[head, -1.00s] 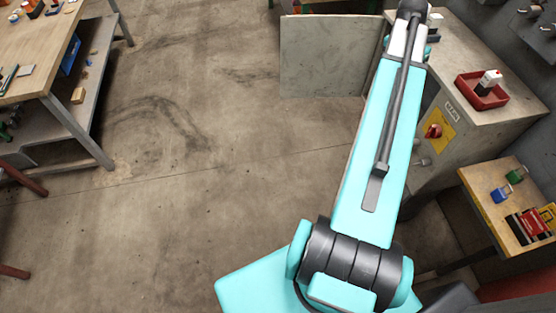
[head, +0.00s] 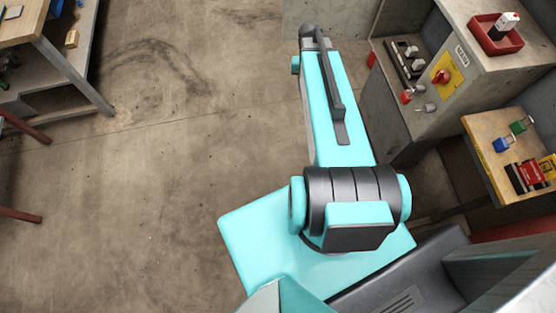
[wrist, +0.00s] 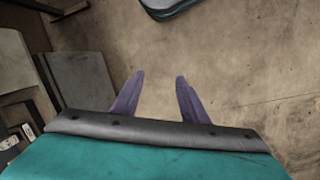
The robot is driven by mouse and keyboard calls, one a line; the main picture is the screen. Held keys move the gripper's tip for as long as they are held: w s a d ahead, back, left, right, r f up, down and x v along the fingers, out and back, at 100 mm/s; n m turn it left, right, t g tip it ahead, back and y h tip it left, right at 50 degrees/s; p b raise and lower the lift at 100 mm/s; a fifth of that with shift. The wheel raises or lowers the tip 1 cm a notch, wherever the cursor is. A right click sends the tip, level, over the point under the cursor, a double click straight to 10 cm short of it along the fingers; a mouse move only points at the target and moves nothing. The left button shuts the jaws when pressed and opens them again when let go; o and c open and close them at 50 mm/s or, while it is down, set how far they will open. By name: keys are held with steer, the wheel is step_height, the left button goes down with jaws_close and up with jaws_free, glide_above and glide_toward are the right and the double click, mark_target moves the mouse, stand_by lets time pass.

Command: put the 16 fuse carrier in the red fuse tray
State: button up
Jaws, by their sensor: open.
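The red fuse tray (head: 487,37) sits on top of the grey cabinet at the upper right of the head view. A white and dark block with a red mark (head: 508,24) stands in it; I cannot read a number on it. Grey fuse-like pieces (head: 411,52) sit on a dark panel in the cabinet's open front. Which one is the 16 fuse carrier, I cannot tell. My gripper (wrist: 156,80) shows in the wrist view, fingers apart, with only bare floor between them. It is away from the tray and the panel.
The grey cabinet (head: 468,78) has a red knob on a yellow plate. Its door (wrist: 80,82) stands open. A small wooden table (head: 480,128) holds blue and green padlocks and a red box. A workbench (head: 22,28) stands far left. The floor between is clear.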

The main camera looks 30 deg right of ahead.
steer(key=s+a+f+n+g, duration=0.1)
steer(key=s+a+f+n, duration=0.2)
steer(key=s+a+f, duration=0.6)
steer(key=s+a+f+n+g, duration=0.2)
steer(key=s+a+f+n, duration=0.2)
steer(key=s+a+f, duration=0.4)
steer(key=s+a, duration=0.3)
steer(key=a, duration=0.3)
steer(key=shift+a+f, duration=0.25)
steer(key=shift+f, duration=0.1)
step_height(320, 180, down, 8)
steer(key=b, duration=0.8)
steer(key=shift+s+f+n+g+b, duration=0.15)
steer(key=shift+n+g+b, duration=0.15)
steer(key=shift+c, duration=1.1)
